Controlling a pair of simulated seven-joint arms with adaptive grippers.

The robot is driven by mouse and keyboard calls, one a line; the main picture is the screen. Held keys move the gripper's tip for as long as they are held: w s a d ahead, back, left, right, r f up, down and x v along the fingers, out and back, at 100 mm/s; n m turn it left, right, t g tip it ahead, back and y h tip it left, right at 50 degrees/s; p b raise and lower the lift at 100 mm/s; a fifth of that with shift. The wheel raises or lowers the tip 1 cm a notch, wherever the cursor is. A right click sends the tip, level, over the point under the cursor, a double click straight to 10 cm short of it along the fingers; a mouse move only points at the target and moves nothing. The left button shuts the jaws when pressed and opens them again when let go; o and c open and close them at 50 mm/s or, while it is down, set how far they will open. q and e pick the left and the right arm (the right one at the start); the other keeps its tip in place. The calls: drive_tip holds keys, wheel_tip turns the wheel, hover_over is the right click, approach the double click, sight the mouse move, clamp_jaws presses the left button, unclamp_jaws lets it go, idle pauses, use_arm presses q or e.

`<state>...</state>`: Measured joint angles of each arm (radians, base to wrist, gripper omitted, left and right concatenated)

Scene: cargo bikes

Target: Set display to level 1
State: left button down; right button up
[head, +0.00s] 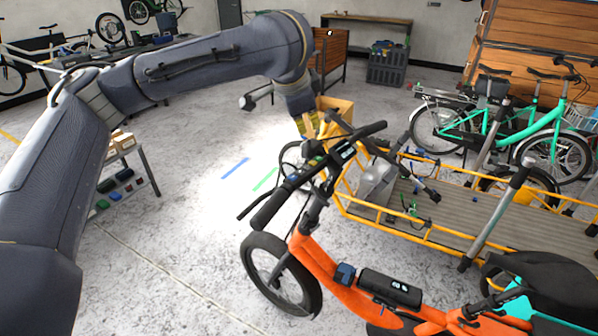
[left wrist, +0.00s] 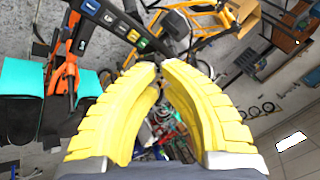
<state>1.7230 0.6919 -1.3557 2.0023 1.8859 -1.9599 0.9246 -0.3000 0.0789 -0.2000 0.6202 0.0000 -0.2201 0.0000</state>
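The orange cargo bike (head: 312,258) stands in front of me, its black handlebar crossing the middle of the head view. A small dark display (head: 345,151) sits on the handlebar; its reading is too small to make out. In the left wrist view, a black control strip (left wrist: 118,30) with blue, green and yellow keys runs across the top, just beyond the fingertips. My left gripper (head: 308,124) is above the far side of the handlebar. Its yellow fingers (left wrist: 159,65) have their tips together, with nothing held between them. I cannot tell whether they touch the strip. My right gripper is out of view.
A yellow-railed cargo bed (head: 460,215) lies behind the handlebar on the right. A turquoise bike (head: 545,120) stands at the back right. A small side table (head: 130,170) with boxes is on the left. The grey floor left of the front wheel is clear.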

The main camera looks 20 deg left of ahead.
sight(305, 165)
use_arm(q)
drive_tip(key=shift+a+n, duration=0.1)
drive_tip(key=shift+n, duration=0.6)
drive_tip(key=shift+f, duration=0.1)
drive_tip(key=shift+s+f, duration=0.2)
drive_tip(key=shift+f, duration=4.05)
drive_tip(key=shift+f, duration=0.9)
drive_tip(key=shift+r, duration=0.9)
drive_tip(key=shift+w+r, duration=0.15)
drive_tip(key=shift+r, duration=2.35)
